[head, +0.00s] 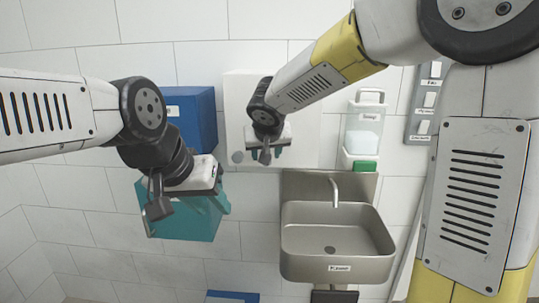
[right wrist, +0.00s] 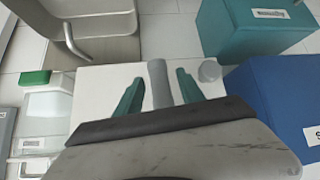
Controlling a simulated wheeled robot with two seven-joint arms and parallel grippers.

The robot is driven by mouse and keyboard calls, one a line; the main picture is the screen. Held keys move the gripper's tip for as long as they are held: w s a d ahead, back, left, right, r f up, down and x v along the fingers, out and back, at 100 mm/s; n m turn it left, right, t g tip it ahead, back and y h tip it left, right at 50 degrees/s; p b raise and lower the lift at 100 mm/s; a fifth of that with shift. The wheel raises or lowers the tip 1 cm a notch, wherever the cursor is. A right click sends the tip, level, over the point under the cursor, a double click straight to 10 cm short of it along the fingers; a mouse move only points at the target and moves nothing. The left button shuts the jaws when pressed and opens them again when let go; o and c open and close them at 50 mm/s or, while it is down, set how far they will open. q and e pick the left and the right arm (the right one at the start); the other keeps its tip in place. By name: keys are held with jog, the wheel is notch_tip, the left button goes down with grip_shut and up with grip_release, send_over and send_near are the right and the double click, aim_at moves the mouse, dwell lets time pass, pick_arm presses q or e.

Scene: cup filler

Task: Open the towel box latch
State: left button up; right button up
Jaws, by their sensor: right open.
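The towel box (head: 304,105) is the plain white box on the wall, which I take from its place by the sink; it also shows in the right wrist view (right wrist: 95,85). A round grey knob (right wrist: 210,71) sits near its lower edge, also visible in the head view (head: 237,157). My right gripper (head: 265,154) is in front of the box's lower part, right of the knob in the head view. Its teal fingers are apart in the right wrist view (right wrist: 157,92). A grey rod (right wrist: 158,82) shows between them; I cannot tell its contact. My left gripper (head: 160,197) is before the teal box, its opening unclear.
A blue box (head: 195,115) hangs left of the white box, with a teal box (head: 190,224) below it. A metal sink (head: 337,240) with a tap (head: 334,190) is at lower right. A soap dispenser (head: 364,128) and a switch panel (head: 428,100) are farther right.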

jog(key=v, duration=0.6)
jog(key=shift+s+r, duration=0.3)
jog(key=s+d+f+m+g, duration=0.1)
jog(key=s+d, duration=0.3)
jog(key=d, duration=0.3)
jog(key=s+d+m+g, duration=0.1)
jog(key=s+d, duration=0.4)
jog(key=d, duration=0.3)
jog(key=s+d+f, duration=0.2)
jog(key=s, duration=0.4)
jog(key=s+d+f+y, duration=0.1)
jog(key=s+d, duration=0.1)
jog(key=s, duration=0.4)
jog(key=shift+d+f+g, duration=0.2)
jog(key=shift+f+g, duration=0.1)
jog(key=shift+f, duration=0.1)
